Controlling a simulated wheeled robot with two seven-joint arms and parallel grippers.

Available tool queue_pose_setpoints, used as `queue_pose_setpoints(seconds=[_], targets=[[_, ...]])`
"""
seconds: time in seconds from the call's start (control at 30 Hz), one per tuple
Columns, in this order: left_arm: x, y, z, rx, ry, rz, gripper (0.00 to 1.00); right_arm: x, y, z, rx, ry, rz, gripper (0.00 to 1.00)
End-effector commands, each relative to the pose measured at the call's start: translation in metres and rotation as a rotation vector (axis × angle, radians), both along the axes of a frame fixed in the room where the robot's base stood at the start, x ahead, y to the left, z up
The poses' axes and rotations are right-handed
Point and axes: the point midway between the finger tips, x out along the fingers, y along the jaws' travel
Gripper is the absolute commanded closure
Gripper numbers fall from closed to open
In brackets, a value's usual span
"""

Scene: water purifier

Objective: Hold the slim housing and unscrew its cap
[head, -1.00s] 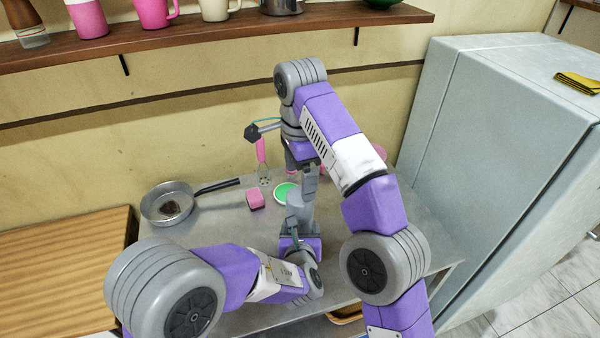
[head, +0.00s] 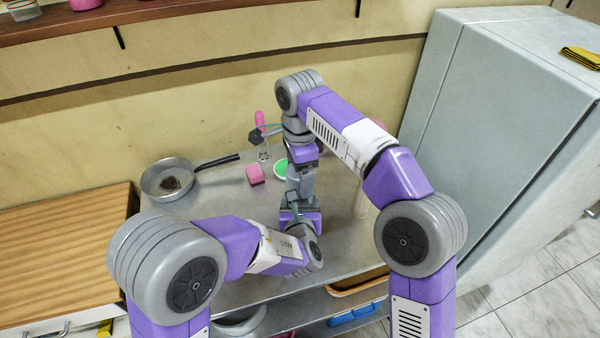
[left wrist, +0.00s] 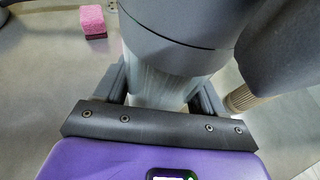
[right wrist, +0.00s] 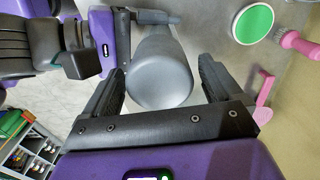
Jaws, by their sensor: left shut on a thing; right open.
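The slim housing has a pale, translucent body (left wrist: 155,84) that stands between the fingers of my left gripper (left wrist: 161,82), which is shut on it. Its smooth grey cap (right wrist: 160,78) sits on top and shows as a dark round shape in the left wrist view (left wrist: 170,22). My right gripper (right wrist: 162,72) is open above the cap, with one finger on each side and visible gaps to it. In the head view my right gripper (head: 300,190) hides most of the housing, above my left gripper (head: 300,215).
A pink sponge (head: 255,174), a green-topped round item (head: 281,168) and a pan (head: 168,182) stand on the metal table (head: 215,215). A clear glass (head: 361,205) is right of my grippers. A fridge (head: 500,130) bounds the right side.

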Motion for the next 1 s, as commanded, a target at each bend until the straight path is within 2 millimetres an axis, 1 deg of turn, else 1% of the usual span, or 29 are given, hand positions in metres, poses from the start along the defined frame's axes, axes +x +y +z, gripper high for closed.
queue_pose_setpoints(seconds=[0.13,0.37,0.4,0.77,0.87,0.93,1.0], targets=[[0.0002,0.0000,0.0001,0.000,0.000,0.000,1.00,-0.0003,-0.0005,-0.0053,0.000,0.001,0.000,0.08],[0.0002,0.0000,0.0001,0.000,-0.001,0.000,1.00,-0.0001,-0.0003,-0.0058,0.000,0.000,0.000,0.08],[0.0002,0.0000,0.0001,0.000,-0.001,0.000,1.00,-0.0001,-0.0003,-0.0058,0.000,0.000,0.000,0.09],[0.0002,0.0000,0.0002,0.000,-0.001,0.000,1.00,0.0000,-0.0003,-0.0056,0.000,0.000,0.000,0.65],[0.0001,-0.0001,0.0003,0.000,-0.001,0.000,1.00,0.0000,-0.0003,-0.0056,0.000,-0.001,0.010,0.65],[0.0001,-0.0001,0.0003,0.000,-0.001,0.000,1.00,0.0000,-0.0003,-0.0055,0.000,-0.001,0.052,0.65],[0.0001,-0.0001,0.0003,0.000,-0.001,0.000,1.00,0.0001,-0.0002,-0.0054,0.000,-0.001,0.136,0.65]])
